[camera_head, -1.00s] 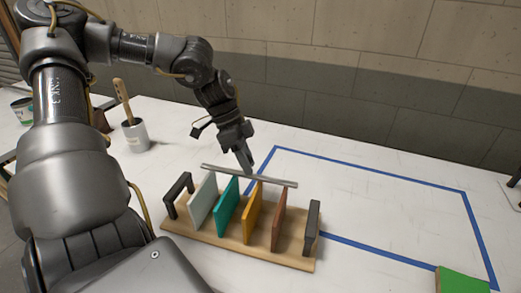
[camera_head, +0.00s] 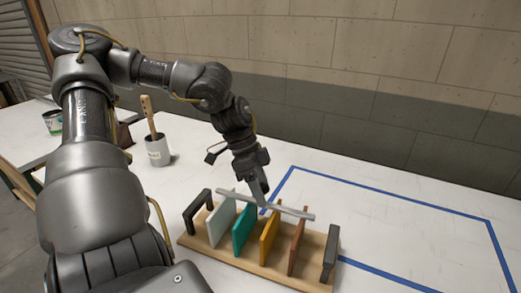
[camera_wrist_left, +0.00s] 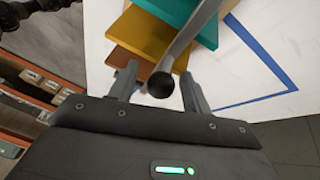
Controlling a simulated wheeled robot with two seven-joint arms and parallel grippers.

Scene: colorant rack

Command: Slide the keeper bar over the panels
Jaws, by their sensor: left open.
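The keeper bar (camera_head: 290,210), a thin grey rod, spans over the panels from near the left bracket towards the right one. It shows end-on with a dark round tip in the left wrist view (camera_wrist_left: 160,85). Panels stand in the wooden rack (camera_head: 222,253): white (camera_head: 220,222), teal (camera_head: 243,230), yellow (camera_head: 269,240) and brown (camera_head: 297,247). My left gripper (camera_head: 261,200) is open at the bar's middle. Its fingers (camera_wrist_left: 159,88) lie on either side of the bar in the wrist view. Whether they touch it I cannot tell. My right gripper is out of view.
Dark brackets stand at the rack's left (camera_head: 188,217) and right (camera_head: 330,254) ends. Blue tape (camera_head: 400,190) outlines a clear area of the white table behind and right of the rack.

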